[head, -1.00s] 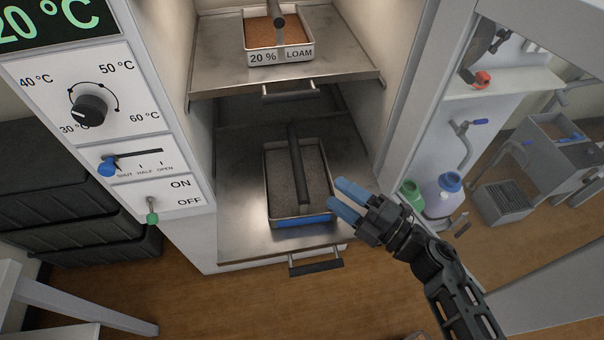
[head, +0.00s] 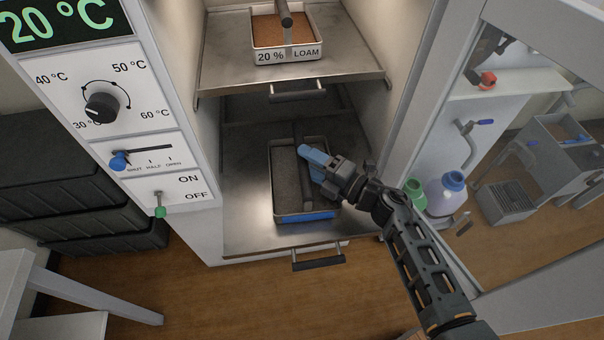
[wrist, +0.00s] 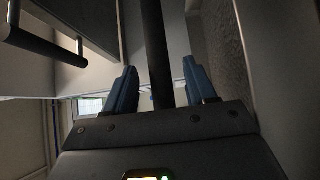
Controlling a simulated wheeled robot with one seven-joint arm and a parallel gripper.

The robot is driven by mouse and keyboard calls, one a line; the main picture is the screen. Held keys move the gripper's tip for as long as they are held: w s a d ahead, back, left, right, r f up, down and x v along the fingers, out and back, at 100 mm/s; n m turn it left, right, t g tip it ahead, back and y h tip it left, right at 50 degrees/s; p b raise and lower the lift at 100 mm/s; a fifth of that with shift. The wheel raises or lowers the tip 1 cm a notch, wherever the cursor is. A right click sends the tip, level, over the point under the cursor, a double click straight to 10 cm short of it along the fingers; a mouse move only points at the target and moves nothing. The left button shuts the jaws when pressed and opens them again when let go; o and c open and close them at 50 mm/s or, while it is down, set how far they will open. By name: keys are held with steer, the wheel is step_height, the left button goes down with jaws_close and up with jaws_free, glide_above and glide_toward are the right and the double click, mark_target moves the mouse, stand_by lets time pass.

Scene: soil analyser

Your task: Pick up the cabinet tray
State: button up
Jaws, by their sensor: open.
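The cabinet tray (head: 286,185) is a white-rimmed tray of grey soil with a blue front label and a dark bar handle (head: 298,140) running above it. It rests on the lower pulled-out shelf of the cabinet. My gripper (head: 314,157) is at the handle, over the tray's right half. In the wrist view, the handle (wrist: 156,50) passes between the two blue fingers (wrist: 162,90), with a gap visible on each side. The fingers are open. The tray's grey soil (wrist: 222,45) shows at the right of that view. My gripper hides part of the handle in the head view.
A second tray of brown soil marked "20 % LOAM" (head: 287,55) stands on the upper shelf (head: 225,70), above the lower shelf (head: 245,232). The control panel (head: 125,95) is at the left. An open glazed door (head: 410,110) stands at the right.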

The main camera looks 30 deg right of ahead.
steer(key=shift+w+a, duration=0.15)
steer(key=shift+w, duration=0.1)
steer(key=shift+c, duration=0.4)
jaws_close()
stand_by(0.9)
